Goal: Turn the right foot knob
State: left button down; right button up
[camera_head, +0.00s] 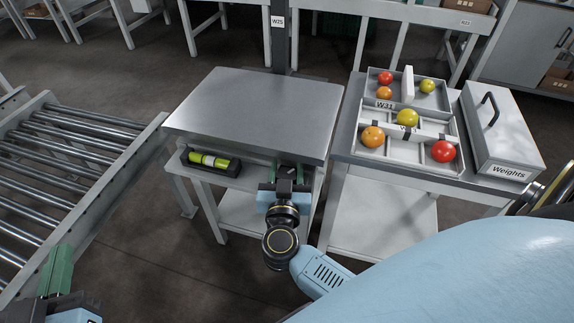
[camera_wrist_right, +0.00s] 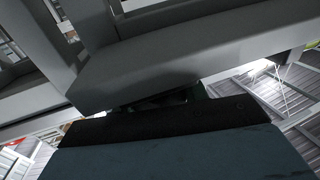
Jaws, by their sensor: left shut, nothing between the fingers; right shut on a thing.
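The scale (camera_head: 255,110) has a flat grey metal platform on a light stand. My right gripper (camera_head: 289,177) reaches under the platform's front edge, near its right corner. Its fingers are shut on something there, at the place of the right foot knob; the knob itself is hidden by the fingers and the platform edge. The right wrist view shows the grey underside (camera_wrist_right: 170,60) close above the dark gripper body, with the fingertips hidden. A level with a yellow-green vial (camera_head: 209,160) lies at the front left of the scale. My left gripper (camera_head: 57,270), with green fingers, is shut and empty at lower left.
A roller conveyor (camera_head: 65,150) runs along the left. On the right, a side table holds a divided tray (camera_head: 395,152) with red, orange and yellow tomatoes and a grey box labelled Weights (camera_head: 500,130). A post (camera_head: 279,45) stands behind the scale.

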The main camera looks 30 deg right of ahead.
jog(key=n+t+y+p, duration=0.1)
jog(key=p, duration=0.1)
jog(key=shift+a+y+p, duration=0.1)
jog(key=shift+y+p, duration=0.2)
pick_arm(q)
jog(key=s+a+f+g+y+p, duration=0.2)
jog(key=s+a+f+g+y, duration=0.35)
jog(key=s+f+g, duration=0.8)
pick_arm(e)
jog(key=shift+a+n+t+y, duration=0.1)
jog(key=shift+n+t+y, duration=0.3)
jog(key=shift+n+y, duration=0.35)
jog(key=shift+a+n+t+y+p, duration=0.1)
jog(key=shift+n+t+y+p, duration=0.3)
jog(key=shift+n+y+p, duration=0.45)
pick_arm(q)
jog(key=w+a+f+p, duration=0.1)
jog(key=a+f, duration=0.2)
jog(key=f, duration=0.5)
jog(key=shift+a+f+n+g, duration=0.15)
jog(key=shift+a+n+g, duration=0.15)
jog(key=shift+n+g, duration=0.1)
pick_arm(e)
jog(key=shift+w+a+f+n+y, duration=0.1)
jog(key=shift+n+y, duration=0.1)
jog(key=shift+y, duration=0.4)
jog(key=shift+f+n+y, duration=0.1)
jog(key=shift+n+y, duration=0.1)
jog(key=shift+y, duration=0.4)
